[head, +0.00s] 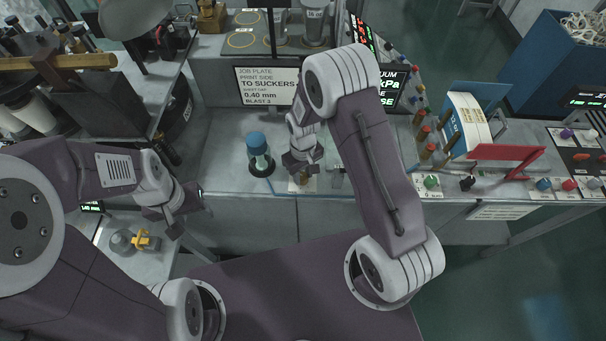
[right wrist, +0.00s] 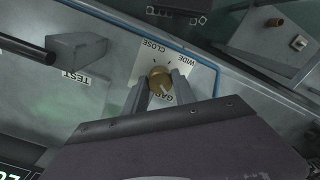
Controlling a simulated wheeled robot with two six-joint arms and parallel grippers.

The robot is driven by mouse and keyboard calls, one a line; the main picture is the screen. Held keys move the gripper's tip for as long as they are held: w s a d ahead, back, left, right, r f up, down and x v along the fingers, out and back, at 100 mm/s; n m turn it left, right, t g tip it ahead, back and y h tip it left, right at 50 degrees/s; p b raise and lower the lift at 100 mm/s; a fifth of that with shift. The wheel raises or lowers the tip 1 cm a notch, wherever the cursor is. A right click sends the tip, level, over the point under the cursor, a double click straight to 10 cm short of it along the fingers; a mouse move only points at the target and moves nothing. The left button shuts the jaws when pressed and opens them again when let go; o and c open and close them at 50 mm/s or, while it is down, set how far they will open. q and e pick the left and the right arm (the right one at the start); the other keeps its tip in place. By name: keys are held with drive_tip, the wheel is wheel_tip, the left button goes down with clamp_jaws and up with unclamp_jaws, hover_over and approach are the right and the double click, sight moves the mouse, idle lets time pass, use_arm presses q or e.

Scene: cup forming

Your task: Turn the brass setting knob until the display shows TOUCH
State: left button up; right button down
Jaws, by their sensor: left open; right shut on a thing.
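The brass setting knob (right wrist: 160,78) sits on a pale plate (right wrist: 187,62) marked CLOSE, WIDE and a partly hidden word like GAP. My right gripper (right wrist: 158,84) is shut on this knob, a finger on each side. In the head view my right gripper (head: 304,172) is at the front edge of the grey bench and mostly covers the knob. My left gripper (head: 182,212) is open and empty, left of the bench front. A small display (head: 92,207) at the left has green characters too small to read surely. I see no TOUCH reading.
A job plate sign (head: 268,86) reads 0.40 mm. A blue-capped bottle (head: 258,150) stands left of my right gripper. A dark display (head: 392,86) is partly hidden by my right arm. A grey block (right wrist: 80,52) marked TEST is near the knob.

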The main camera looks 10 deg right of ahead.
sight(303, 176)
drive_tip(key=shift+w+r+m, duration=0.1)
drive_tip(key=shift+w+m, duration=0.05)
drive_tip(key=shift+m, duration=1.65)
drive_tip(key=c, duration=1)
unclamp_jaws()
wheel_tip(303, 176, up, 9)
drive_tip(key=shift+r+b, duration=0.1)
drive_tip(key=shift+b, duration=1.1)
